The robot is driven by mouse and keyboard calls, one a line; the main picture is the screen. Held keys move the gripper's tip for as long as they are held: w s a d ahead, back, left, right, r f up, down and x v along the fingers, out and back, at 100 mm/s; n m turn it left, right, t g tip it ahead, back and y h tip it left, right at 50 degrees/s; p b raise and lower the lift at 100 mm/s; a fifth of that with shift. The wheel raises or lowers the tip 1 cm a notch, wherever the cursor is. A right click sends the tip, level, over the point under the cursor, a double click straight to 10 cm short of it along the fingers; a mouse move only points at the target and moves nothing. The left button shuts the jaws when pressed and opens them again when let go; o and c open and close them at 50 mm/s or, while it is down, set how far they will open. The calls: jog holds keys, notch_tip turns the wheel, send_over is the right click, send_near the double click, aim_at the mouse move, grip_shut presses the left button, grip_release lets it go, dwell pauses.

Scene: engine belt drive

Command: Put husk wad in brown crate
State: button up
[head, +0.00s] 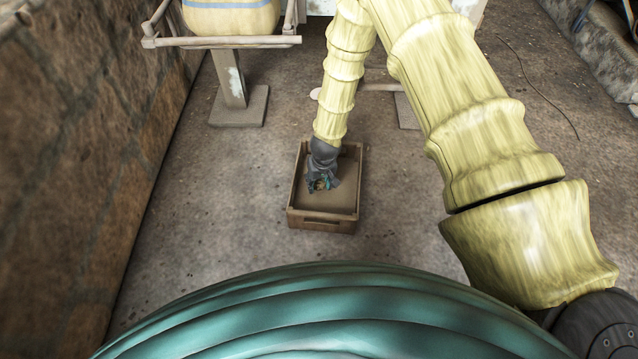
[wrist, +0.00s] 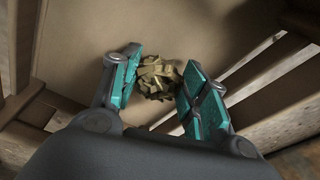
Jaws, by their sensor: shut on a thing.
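The brown crate (head: 328,222) stands on the floor near the middle of the head view; its slatted wall (wrist: 285,110) and flat floor fill the wrist view. My gripper (head: 320,184) points down inside the crate's outline, toward its left side in the head view. The husk wad (wrist: 158,76) is a crumpled tan clump between the teal finger pads in the wrist view. My gripper (wrist: 156,82) is shut on it. In the head view the wad is small and mostly hidden by the fingers. I cannot tell whether it touches the crate's floor.
A stone wall (head: 70,130) runs along the left. A wooden stand (head: 230,85) holding a pale sack (head: 230,18) is behind the crate at upper left. A thin cable (head: 540,90) lies on the floor at right. Open floor (head: 200,230) surrounds the crate.

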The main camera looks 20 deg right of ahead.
jog(key=o, duration=0.9)
notch_tip(320, 180, up, 12)
jog(key=s+p, duration=0.2)
jog(key=p, duration=0.4)
jog(key=s+d+f+g+h, duration=0.1)
jog(key=s+d+f, duration=0.15)
jog(key=s, duration=0.65)
jog(key=s+d+f, duration=0.2)
jog(key=s+d, duration=0.1)
jog(key=s, duration=0.6)
jog(key=shift+m+g, duration=0.3)
jog(key=s, duration=0.5)
jog(key=s+r, duration=0.1)
jog(key=s, duration=1.1)
jog(key=shift+d+r, duration=0.25)
jog(key=shift+r, duration=0.1)
